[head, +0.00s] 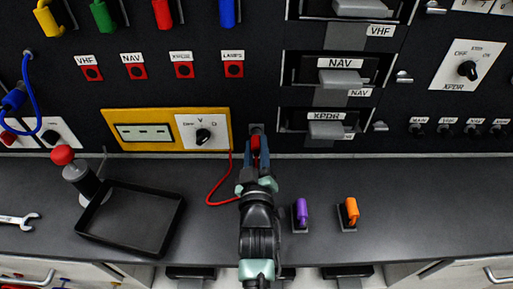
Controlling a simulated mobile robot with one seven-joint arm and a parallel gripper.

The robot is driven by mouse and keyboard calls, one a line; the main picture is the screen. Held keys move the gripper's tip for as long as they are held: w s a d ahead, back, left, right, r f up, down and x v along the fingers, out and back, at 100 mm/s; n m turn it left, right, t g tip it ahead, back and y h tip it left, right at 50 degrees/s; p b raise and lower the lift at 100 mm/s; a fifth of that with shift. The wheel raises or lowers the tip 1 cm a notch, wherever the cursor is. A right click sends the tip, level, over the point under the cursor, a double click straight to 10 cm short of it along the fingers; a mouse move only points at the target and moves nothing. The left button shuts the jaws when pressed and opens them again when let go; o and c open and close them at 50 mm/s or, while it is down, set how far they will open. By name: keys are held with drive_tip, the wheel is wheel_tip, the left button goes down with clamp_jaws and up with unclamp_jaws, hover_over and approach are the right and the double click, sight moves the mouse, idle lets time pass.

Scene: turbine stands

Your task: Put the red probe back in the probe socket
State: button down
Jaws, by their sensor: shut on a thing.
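My gripper (256,165) is shut on the red probe (256,144), in front of the panel at the back edge of the bench. The probe points up and away toward a small dark socket (257,128) in a grey plate, just right of the yellow meter panel. The probe's tip meets or overlaps the socket in this view; I cannot tell whether it is inside. A red lead (217,186) loops from beside the meter down to the left of my gripper. My fingers hide part of the probe.
A black tray (165,247) and a red-topped tool (66,160) are on the bench at left, with a wrench (20,220) beyond. Purple (301,209) and orange (351,210) pieces stand right of my arm. The right side of the bench is clear.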

drive_tip(key=shift+w+r, duration=0.15)
drive_tip(key=shift+r, duration=0.2)
drive_tip(key=shift+w, duration=0.1)
drive_tip(key=c, duration=0.8)
unclamp_jaws()
drive_tip(key=shift+w+f, duration=0.1)
drive_tip(key=shift+c, duration=0.2)
drive_tip(key=shift+o, duration=1.3)
drive_tip(key=shift+w+f, duration=0.2)
drive_tip(key=shift+o, duration=0.5)
drive_tip(key=shift+s, duration=0.2)
drive_tip(key=shift+o, duration=0.7)
drive_tip(key=shift+f, duration=0.1)
